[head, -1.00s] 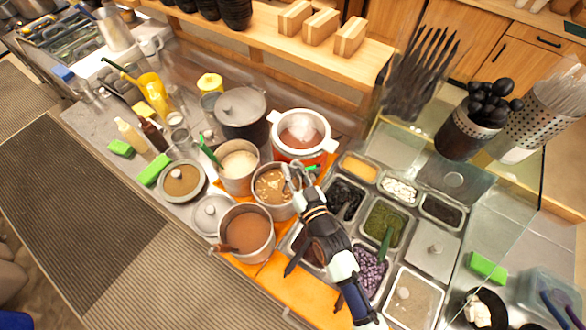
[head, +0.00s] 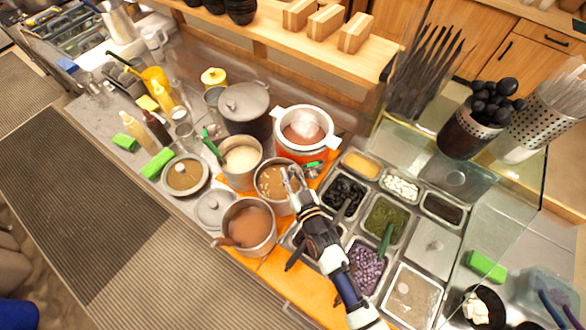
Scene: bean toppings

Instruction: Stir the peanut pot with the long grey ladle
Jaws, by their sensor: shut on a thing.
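The peanut pot (head: 270,184) is a steel pot of brown liquid with pale bits on top, in the middle of the head view. My gripper (head: 291,178) is over the right side of this pot, shut on a grey handle that I take to be the ladle's. Most of the ladle is hidden by the gripper and the pot, so I cannot tell how deep its bowl sits. A short green piece (head: 315,164) shows just beyond the gripper.
A pot of white liquid (head: 241,157) and a brown pot (head: 250,226) stand close beside the peanut pot. A red pot (head: 304,132) with a white rim is behind. Topping trays (head: 387,221) fill the right. Glass panels (head: 490,215) stand farther right.

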